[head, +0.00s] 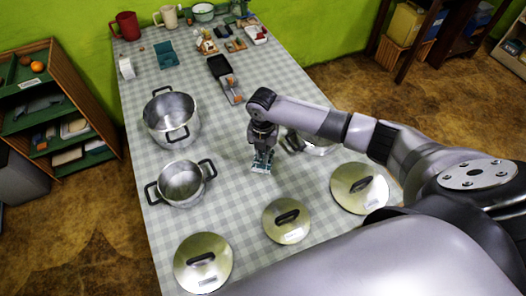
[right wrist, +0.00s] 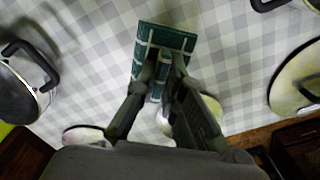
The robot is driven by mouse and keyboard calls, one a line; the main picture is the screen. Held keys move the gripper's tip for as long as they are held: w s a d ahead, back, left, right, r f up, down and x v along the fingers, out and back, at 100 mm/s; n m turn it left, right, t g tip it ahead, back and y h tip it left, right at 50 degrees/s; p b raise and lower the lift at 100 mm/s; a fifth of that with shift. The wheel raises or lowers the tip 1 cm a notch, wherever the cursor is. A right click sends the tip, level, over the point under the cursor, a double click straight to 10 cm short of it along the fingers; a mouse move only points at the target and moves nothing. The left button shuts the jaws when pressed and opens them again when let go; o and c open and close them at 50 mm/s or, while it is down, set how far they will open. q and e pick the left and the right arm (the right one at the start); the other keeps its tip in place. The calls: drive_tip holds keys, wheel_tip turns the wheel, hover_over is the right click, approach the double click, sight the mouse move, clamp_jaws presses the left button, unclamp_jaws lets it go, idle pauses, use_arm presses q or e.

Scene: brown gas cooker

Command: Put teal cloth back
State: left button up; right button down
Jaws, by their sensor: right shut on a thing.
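The teal cloth (head: 262,165) is a small folded piece with white lines. My right gripper (head: 263,150) is shut on it, over the middle of the checked table between the pots and the lids. In the right wrist view the cloth (right wrist: 166,38) shows beyond the fingertips of the right gripper (right wrist: 166,72), pinched near its middle. I cannot tell how far it is above the table. Another teal item (head: 166,55) lies flat near the table's far left. My left gripper is not in view.
A large pot (head: 171,120) and a smaller pot (head: 182,184) stand left of the gripper. Another pot (head: 318,146) is partly behind my right arm. Three lids, including a small one (head: 286,221), lie in front. A black tray (head: 220,68) and mugs, such as a red one (head: 126,26), are farther back.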

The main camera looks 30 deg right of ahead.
idle(0.4)
drive_tip(key=shift+p, duration=0.3)
wheel_tip(320, 180, down, 6)
drive_tip(key=b, duration=0.4)
drive_tip(key=shift+f, duration=0.3)
drive_tip(key=shift+f+b, duration=0.55)
drive_tip(key=shift+f, duration=0.3)
idle(0.7)
